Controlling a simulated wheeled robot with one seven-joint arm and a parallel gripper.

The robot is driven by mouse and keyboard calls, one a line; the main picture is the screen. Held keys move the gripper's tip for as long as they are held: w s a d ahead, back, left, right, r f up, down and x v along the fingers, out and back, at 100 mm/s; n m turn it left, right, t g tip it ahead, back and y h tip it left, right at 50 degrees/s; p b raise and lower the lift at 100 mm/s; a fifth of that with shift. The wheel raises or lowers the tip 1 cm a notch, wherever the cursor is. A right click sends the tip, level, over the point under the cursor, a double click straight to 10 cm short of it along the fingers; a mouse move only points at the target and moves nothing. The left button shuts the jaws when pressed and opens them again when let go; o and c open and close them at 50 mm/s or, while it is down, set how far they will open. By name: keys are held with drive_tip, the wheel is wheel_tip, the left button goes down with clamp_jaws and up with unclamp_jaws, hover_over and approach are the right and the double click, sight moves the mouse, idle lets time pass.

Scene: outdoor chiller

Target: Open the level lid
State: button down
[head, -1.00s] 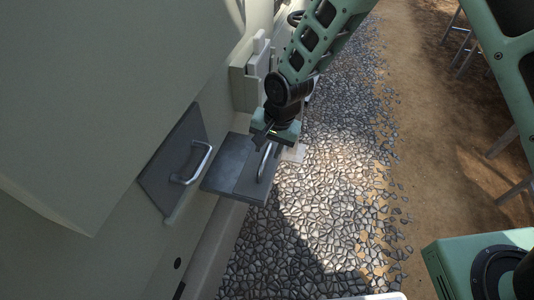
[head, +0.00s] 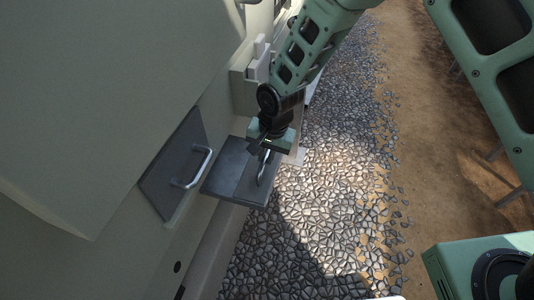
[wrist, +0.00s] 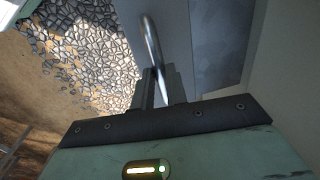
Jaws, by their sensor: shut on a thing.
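The level lid (head: 226,176) is a dark grey flat panel that juts out from the pale chiller wall. It has a curved metal handle (head: 262,172) near its outer edge. My gripper (head: 265,148) is at the far end of this handle, above the panel. The wrist view shows my two fingers (wrist: 158,87) shut around the handle bar (wrist: 152,45), with the grey lid surface (wrist: 190,50) behind. The fingers hide part of the handle.
A second dark panel (head: 165,185) with its own metal handle (head: 194,168) lies against the wall to the left. A pale box (head: 252,75) sticks out from the wall beyond the lid. Open gravel (head: 330,190) lies to the right.

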drive_tip(key=shift+w+a+r+h+p, duration=0.15)
drive_tip(key=shift+a+r+h+p, duration=0.35)
drive_tip(key=shift+r+h+p, duration=0.15)
drive_tip(key=shift+w+a+g+h+p, duration=0.15)
drive_tip(key=shift+a+g+h+p, duration=0.15)
drive_tip(key=shift+g+h+p, duration=0.2)
drive_tip(key=c, duration=1.4)
unclamp_jaws()
